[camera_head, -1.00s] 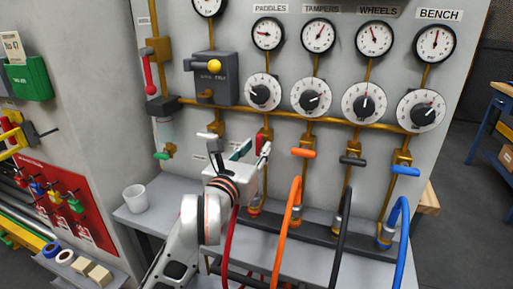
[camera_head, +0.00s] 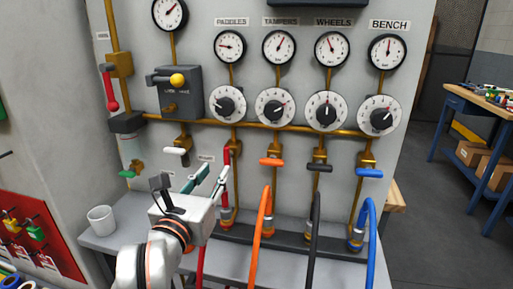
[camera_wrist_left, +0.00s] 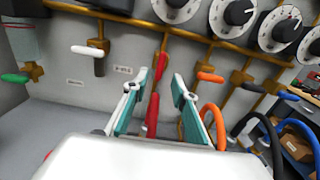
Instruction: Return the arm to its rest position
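My left arm comes up from the lower left in the head view. Its gripper (camera_head: 206,180) is in front of the panel, close to the red lever handle (camera_head: 226,156) on the paddles line. In the left wrist view the two fingers (camera_wrist_left: 160,98) stand apart with a gap between them. The red lever (camera_wrist_left: 153,110) shows upright behind that gap, and I see nothing clamped. My right gripper does not show.
The panel carries gauges, dials and valves with orange (camera_head: 272,162), black (camera_head: 319,167) and blue (camera_head: 369,173) handles. Coloured hoses hang over the grey shelf. A white cup (camera_head: 101,220) stands at the shelf's left. A blue workbench (camera_head: 470,100) is at far right.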

